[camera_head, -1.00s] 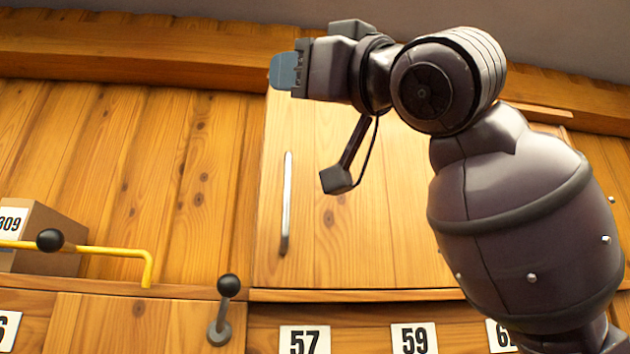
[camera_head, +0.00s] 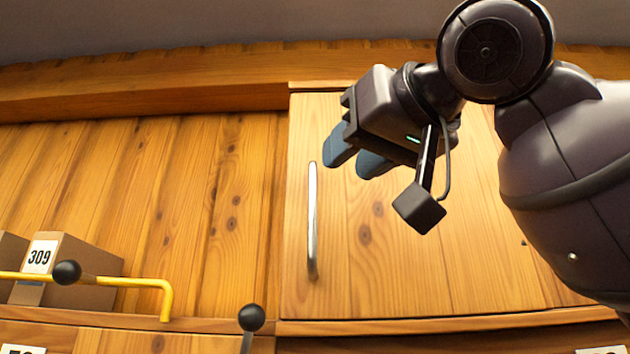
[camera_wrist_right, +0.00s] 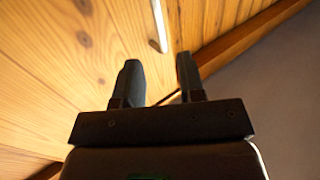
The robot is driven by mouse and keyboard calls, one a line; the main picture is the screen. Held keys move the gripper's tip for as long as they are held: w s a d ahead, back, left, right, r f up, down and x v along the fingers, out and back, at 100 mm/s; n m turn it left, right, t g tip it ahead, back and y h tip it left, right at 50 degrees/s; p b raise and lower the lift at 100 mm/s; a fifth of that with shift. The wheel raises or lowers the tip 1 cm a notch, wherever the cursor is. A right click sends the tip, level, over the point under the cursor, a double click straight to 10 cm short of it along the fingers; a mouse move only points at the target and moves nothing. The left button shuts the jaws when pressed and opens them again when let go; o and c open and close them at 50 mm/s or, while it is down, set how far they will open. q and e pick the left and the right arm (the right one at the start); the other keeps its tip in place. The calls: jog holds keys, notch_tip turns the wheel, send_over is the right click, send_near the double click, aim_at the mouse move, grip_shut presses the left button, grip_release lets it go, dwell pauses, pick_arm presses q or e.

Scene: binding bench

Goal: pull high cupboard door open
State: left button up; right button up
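The high cupboard door (camera_head: 400,250) is a pale wooden panel, shut, in the middle right of the head view. Its handle (camera_head: 313,220) is an upright silver bar near the door's left edge. My right gripper (camera_head: 355,165) is open and empty, its two blue-grey fingers apart, just right of the handle's upper end. In the right wrist view the gripper (camera_wrist_right: 160,75) also shows open, with the handle (camera_wrist_right: 159,25) beyond the fingertips, not between them. My right arm hides the door's upper right part. My left gripper is not in view.
Cardboard boxes (camera_head: 85,265), one labelled 309, stand on the open shelf at left behind a yellow rail (camera_head: 140,283). Black-knobbed levers (camera_head: 251,318) stick out below and left of the door. A wooden beam (camera_head: 150,85) runs above.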

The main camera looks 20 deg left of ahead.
aim_at(315, 184)
jog(key=p+x, duration=0.1)
jog(key=x, duration=0.6)
jog(key=shift+p, duration=0.3)
jog(key=shift+x, duration=0.8)
grip_shut()
